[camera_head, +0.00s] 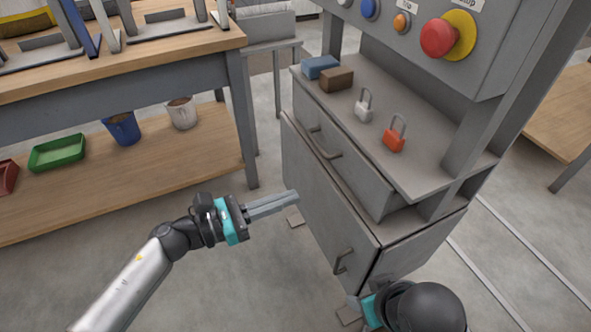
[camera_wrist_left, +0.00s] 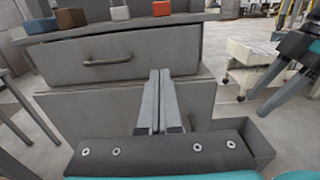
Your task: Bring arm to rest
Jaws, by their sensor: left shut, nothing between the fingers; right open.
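My left gripper (camera_head: 286,200) reaches in from the left in the head view, its two long grey fingers closed together with nothing between them. The fingertips point at the front of the grey cabinet (camera_head: 325,205), in front of its lower door. In the left wrist view the shut fingers (camera_wrist_left: 160,100) stand before the cabinet's drawer and door fronts. My right gripper (camera_head: 350,312) is at the bottom of the head view, mostly hidden behind its own dark wrist. In the left wrist view its fingers (camera_wrist_left: 268,87) show apart at the right.
The cabinet top carries a blue block (camera_head: 320,67), a brown block (camera_head: 337,80), a grey padlock (camera_head: 364,108) and a red padlock (camera_head: 395,138). A control panel with a red button (camera_head: 438,39) stands above. A wooden workbench (camera_head: 215,40) is at left; open floor lies between.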

